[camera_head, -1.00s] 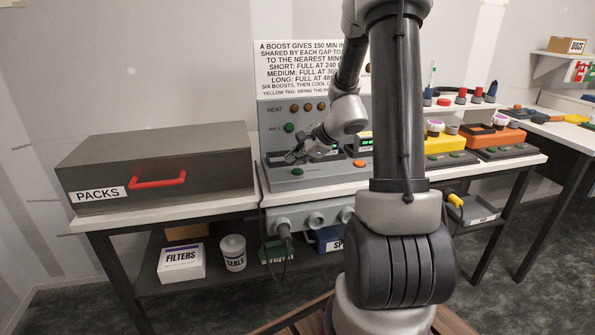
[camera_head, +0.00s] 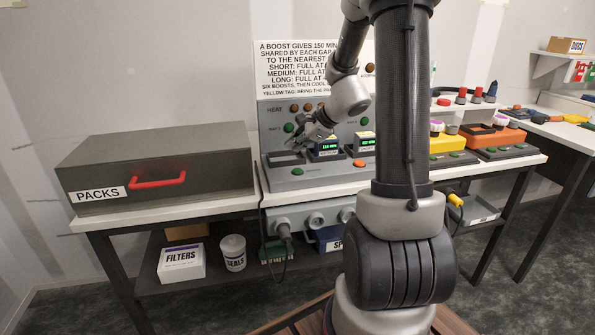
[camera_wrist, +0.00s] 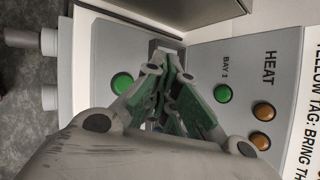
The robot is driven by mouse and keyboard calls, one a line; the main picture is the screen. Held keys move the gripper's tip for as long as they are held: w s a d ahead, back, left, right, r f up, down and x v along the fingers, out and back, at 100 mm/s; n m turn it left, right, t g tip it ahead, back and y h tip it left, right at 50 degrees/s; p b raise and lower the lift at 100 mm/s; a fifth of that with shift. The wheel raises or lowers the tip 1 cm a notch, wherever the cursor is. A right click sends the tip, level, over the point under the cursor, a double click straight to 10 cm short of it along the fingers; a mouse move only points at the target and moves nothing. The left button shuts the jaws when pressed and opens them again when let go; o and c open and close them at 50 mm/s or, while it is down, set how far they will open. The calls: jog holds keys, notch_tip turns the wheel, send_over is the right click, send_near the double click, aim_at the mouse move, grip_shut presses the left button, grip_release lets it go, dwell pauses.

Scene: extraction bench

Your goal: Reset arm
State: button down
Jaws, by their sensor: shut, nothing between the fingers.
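My gripper (camera_head: 303,142) is shut and empty, above the left part of the grey heat station (camera_head: 300,181) on the bench. In the wrist view my gripper (camera_wrist: 168,88) has its green-padded fingers drawn together, pointing at the station between a green button (camera_wrist: 122,83) and the BAY 1 button (camera_wrist: 222,93). Part of the station's bay is hidden behind the fingers. In the head view two packs with lit green displays (camera_head: 326,148) (camera_head: 365,143) stand in the station just right of my gripper. My arm covers the station's right end.
A large dark PACKS box (camera_head: 160,168) with a red handle stands on the bench to the left. A yellow unit (camera_head: 447,144) and an orange unit (camera_head: 492,137) stand right of my arm. A FILTERS box (camera_head: 181,264) and a SEALS tub (camera_head: 232,252) sit on the lower shelf.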

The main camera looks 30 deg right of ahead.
dwell(0.3)
jog(key=shift+a, duration=0.1)
jog(key=s+a+n+g, duration=0.3)
jog(key=s+n+g, duration=0.2)
jog(key=s+n, duration=0.85)
jog(key=s+a+r+n+h, duration=0.1)
jog(key=s+r+n, duration=0.3)
jog(key=s, duration=0.4)
jog(key=s+a+r+n+t+h, duration=0.1)
jog(key=s+a+r+n+h, duration=0.1)
jog(key=s+r, duration=0.5)
jog(key=shift+s+r+n+h, duration=0.2)
jog(key=shift+s+n+h, duration=0.3)
jog(key=shift+s+n, duration=0.55)
jog(key=shift+w, duration=0.1)
